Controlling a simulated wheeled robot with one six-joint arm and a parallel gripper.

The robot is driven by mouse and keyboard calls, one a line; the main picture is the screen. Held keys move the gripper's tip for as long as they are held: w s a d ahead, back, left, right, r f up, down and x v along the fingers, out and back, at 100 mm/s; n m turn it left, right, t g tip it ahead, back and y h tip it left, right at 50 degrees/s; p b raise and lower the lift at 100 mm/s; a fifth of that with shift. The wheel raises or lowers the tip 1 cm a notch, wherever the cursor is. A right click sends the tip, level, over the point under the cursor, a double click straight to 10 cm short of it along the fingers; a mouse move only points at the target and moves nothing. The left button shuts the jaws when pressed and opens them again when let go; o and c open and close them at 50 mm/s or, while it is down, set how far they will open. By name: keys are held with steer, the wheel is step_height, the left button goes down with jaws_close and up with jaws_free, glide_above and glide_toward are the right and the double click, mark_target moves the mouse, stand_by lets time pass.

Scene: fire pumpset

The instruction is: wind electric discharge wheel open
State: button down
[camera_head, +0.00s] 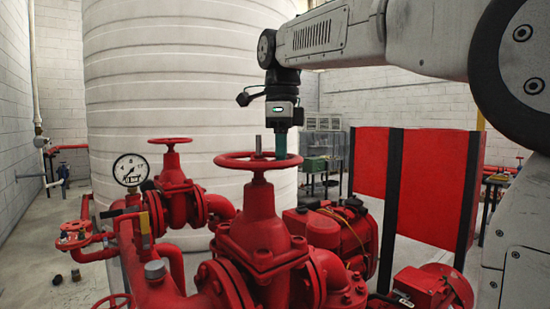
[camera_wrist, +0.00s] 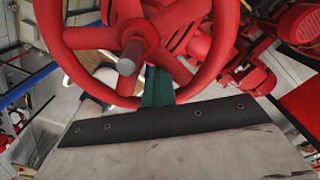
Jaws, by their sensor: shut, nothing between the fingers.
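A large red spoked handwheel (camera_head: 232,162) sits level on top of a red valve (camera_head: 258,215) in the head view. A grey threaded stem (camera_head: 258,144) stands up through its hub. My gripper (camera_head: 281,154) points straight down at the right side of this wheel, its teal fingers shut with nothing between them. In the wrist view the wheel (camera_wrist: 85,38) fills the upper part, with the stem (camera_wrist: 130,58) near its middle. My gripper's fingers (camera_wrist: 156,72) overlap the near rim there, beside the stem. I cannot tell whether they touch the rim.
A second, smaller red handwheel (camera_head: 170,141) stands behind to the left, near a pressure gauge (camera_head: 130,169). Red pipework crowds the front. A red panel (camera_head: 432,185) with black posts stands right. A large white tank (camera_head: 180,80) rises behind. Open floor shows at far left.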

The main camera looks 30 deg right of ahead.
mark_target(272, 154)
steer(key=w, duration=0.4)
steer(key=shift+w+a, duration=0.9)
steer(key=shift+a, duration=0.15)
steer(key=shift+w+a, duration=0.2)
steer(key=shift+a, duration=0.1)
steer(key=shift+s+d, duration=0.25)
steer(key=shift+d, duration=0.25)
step_height(272, 154, up, 8)
